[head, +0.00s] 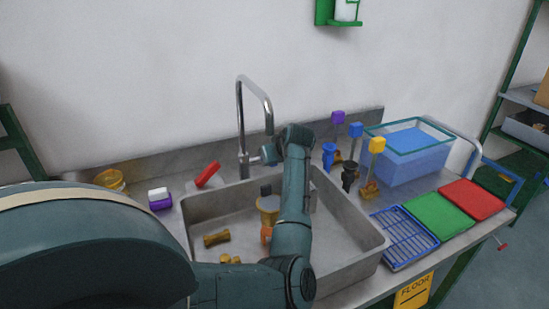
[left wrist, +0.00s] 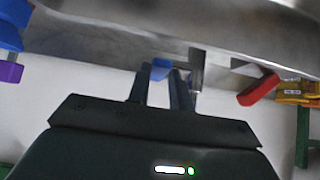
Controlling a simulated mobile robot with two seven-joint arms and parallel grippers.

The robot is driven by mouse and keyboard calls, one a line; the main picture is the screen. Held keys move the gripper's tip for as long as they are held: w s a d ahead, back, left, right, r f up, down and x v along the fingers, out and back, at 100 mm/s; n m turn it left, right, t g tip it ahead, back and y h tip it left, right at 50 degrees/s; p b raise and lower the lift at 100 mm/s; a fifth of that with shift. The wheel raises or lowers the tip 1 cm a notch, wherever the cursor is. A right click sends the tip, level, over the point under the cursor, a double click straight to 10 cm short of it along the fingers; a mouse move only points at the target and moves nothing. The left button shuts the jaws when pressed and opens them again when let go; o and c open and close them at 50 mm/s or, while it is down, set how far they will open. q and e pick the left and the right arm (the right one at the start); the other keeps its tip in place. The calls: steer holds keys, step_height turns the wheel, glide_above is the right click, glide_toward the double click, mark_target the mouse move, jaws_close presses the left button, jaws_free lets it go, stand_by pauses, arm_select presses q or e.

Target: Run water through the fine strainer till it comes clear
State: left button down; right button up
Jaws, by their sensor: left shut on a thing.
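My left gripper (head: 269,153) is at the tap (head: 240,125), beside the base of its spout. In the left wrist view the gripper (left wrist: 161,72) is shut on a small blue piece (left wrist: 160,66), which looks like the tap's handle, next to the metal tap body (left wrist: 197,72). A tan cup-shaped part with a dark top (head: 267,203) stands in the sink (head: 345,225), partly hidden by my arm. I cannot tell whether it is the fine strainer. No running water is visible. My right gripper is out of view.
Brass-coloured pieces (head: 216,239) lie in the sink. A red object (head: 208,174) and a white-and-purple block (head: 159,198) lie left of the tap. Blue, black and brass fittings (head: 349,176) stand right of the sink, near a blue bin (head: 410,165) and coloured trays (head: 437,215).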

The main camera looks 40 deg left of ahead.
arm_select(q)
steer(key=c, duration=1.2)
jaws_free()
steer(key=shift+c, duration=0.2)
steer(key=v, duration=1.3)
steer(key=shift+b, duration=0.45)
